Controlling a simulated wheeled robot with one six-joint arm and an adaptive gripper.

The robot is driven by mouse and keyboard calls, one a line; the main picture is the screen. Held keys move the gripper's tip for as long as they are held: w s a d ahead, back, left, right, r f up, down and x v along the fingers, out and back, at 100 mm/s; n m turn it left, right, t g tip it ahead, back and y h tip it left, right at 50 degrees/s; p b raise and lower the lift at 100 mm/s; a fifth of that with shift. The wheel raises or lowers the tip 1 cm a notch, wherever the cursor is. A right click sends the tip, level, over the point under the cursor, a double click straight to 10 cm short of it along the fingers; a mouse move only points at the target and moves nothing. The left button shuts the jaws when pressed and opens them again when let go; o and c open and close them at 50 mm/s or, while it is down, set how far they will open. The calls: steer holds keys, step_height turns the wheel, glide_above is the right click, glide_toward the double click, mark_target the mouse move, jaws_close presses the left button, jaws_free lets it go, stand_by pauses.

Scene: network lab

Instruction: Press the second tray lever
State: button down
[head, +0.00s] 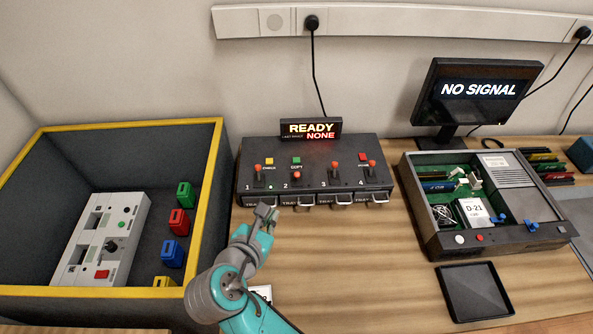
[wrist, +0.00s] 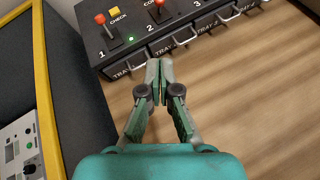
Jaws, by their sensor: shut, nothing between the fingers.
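The dark tray unit (head: 315,165) stands against the wall with several numbered red-knobbed levers, each above a tray handle. The second lever (head: 297,176) is at the "2" mark, below a green COPY button (head: 296,160); its knob looks lower than the others. It also shows at the top edge of the wrist view (wrist: 160,13), partly cut off. My gripper (head: 268,212) is shut and empty, in front of the unit's lower front near trays 1 and 2. In the wrist view my closed fingertips (wrist: 159,70) point at the tray fronts, below lever 2.
A display (head: 310,129) above the unit reads READY and NONE. A yellow-rimmed bin (head: 222,150) stands close on the left. An open device case (head: 430,245), a black tray (head: 474,292) and a NO SIGNAL monitor (head: 479,90) are right. The wooden table between is clear.

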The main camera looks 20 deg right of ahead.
steer(key=shift+d, duration=0.15)
glide_toward(297, 176)
steer(key=f+x, duration=0.1)
steer(key=x, duration=0.6)
steer(key=shift+a, duration=0.35)
stand_by(0.4)
steer(key=shift+r+g, duration=0.1)
steer(key=shift+g, duration=0.2)
